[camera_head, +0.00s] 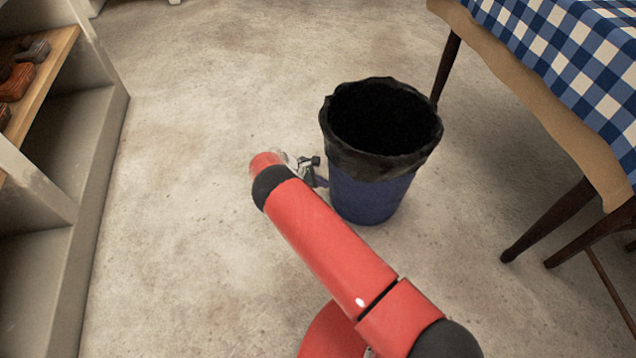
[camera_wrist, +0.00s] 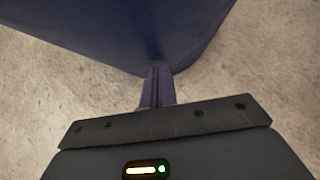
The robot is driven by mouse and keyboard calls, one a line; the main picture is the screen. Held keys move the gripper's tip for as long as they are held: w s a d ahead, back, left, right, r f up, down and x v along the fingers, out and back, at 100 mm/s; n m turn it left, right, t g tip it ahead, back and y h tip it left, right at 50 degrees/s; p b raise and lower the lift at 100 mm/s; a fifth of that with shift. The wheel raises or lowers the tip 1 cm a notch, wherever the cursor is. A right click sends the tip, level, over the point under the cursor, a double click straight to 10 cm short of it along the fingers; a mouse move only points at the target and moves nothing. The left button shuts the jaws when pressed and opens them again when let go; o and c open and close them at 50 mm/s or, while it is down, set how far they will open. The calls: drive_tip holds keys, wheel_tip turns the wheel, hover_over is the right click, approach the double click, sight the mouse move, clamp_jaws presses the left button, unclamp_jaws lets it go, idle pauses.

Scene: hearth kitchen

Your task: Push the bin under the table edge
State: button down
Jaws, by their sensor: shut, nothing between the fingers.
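The bin (camera_head: 370,192) is blue with a black liner folded over its rim, and it stands upright on the floor left of the table. The table (camera_head: 560,110) has a brown edge, a blue-and-white checked cloth and dark legs. My gripper (camera_head: 322,182) is low at the bin's left side, partly hidden behind my red arm in the head view. In the wrist view my gripper (camera_wrist: 157,72) is shut and empty, with its fingertips at the bin's blue wall (camera_wrist: 130,25). I cannot tell for sure whether they touch it.
A shelf unit (camera_head: 105,120) with reddish and dark items on a wooden board stands along the left. A dark table leg (camera_head: 447,68) is just behind the bin's right side, and another leg (camera_head: 548,220) is at lower right. The concrete floor (camera_head: 220,80) between is clear.

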drive_tip(key=w+d+b, duration=0.2)
drive_tip(key=w+d, duration=0.1)
drive_tip(key=d, duration=1)
drive_tip(key=w+d+b, duration=0.3)
drive_tip(key=w+d, duration=0.1)
drive_tip(key=d, duration=1)
